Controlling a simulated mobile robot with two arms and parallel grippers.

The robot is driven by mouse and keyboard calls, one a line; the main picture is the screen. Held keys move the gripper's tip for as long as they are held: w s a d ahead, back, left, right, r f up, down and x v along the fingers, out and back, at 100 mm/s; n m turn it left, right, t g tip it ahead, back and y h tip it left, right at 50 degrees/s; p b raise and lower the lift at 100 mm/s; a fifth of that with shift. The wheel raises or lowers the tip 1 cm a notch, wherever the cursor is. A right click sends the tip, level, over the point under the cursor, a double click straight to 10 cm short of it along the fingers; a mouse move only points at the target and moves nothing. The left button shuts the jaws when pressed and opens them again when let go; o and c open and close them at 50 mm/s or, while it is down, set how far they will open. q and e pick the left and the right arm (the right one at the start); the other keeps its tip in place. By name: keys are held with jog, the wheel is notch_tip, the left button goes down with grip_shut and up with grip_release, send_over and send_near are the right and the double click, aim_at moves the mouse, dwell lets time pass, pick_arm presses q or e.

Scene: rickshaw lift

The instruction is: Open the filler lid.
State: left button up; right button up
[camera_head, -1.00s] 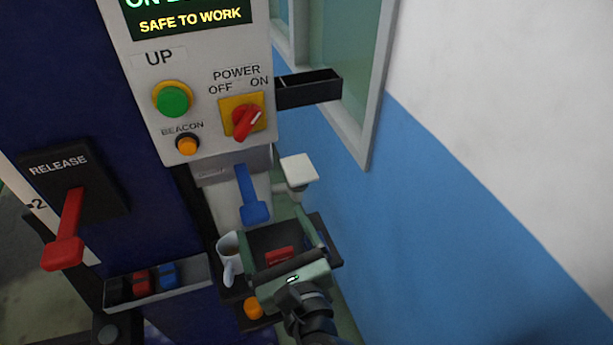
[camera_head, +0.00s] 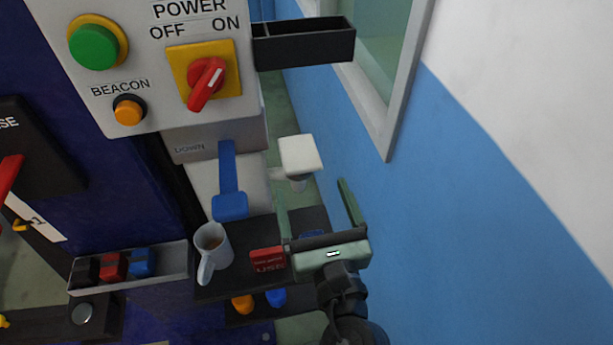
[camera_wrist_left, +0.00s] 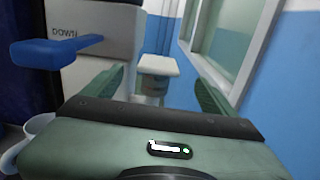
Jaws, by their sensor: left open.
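The filler lid appears to be the white, square, flat cap (camera_head: 300,154) on a short neck beside the control column. It looks closed. It also shows in the left wrist view (camera_wrist_left: 142,66), ahead and between the fingers. My left gripper (camera_head: 311,188) is open and empty, with its fingers pointing toward the lid from the near side. A gap seems to remain between the fingertips and the cap. My right gripper is not in view.
A blue DOWN lever (camera_head: 229,190) hangs just left of the lid. A mug (camera_head: 211,250) and a red box (camera_head: 267,260) stand on a dark shelf (camera_head: 225,287) below. A black open tray (camera_head: 304,45) sticks out above. The blue wall (camera_head: 460,210) is at the right.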

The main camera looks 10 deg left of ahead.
aim_at(304, 173)
pick_arm(q)
jog(key=x, duration=0.4)
jog(key=f+p+x, duration=0.1)
jog(key=x, duration=0.1)
jog(key=shift+w+a, duration=0.1)
jog(key=shift+w, duration=0.1)
jog(key=shift+w+a, duration=0.2)
jog(key=shift+w, duration=0.4)
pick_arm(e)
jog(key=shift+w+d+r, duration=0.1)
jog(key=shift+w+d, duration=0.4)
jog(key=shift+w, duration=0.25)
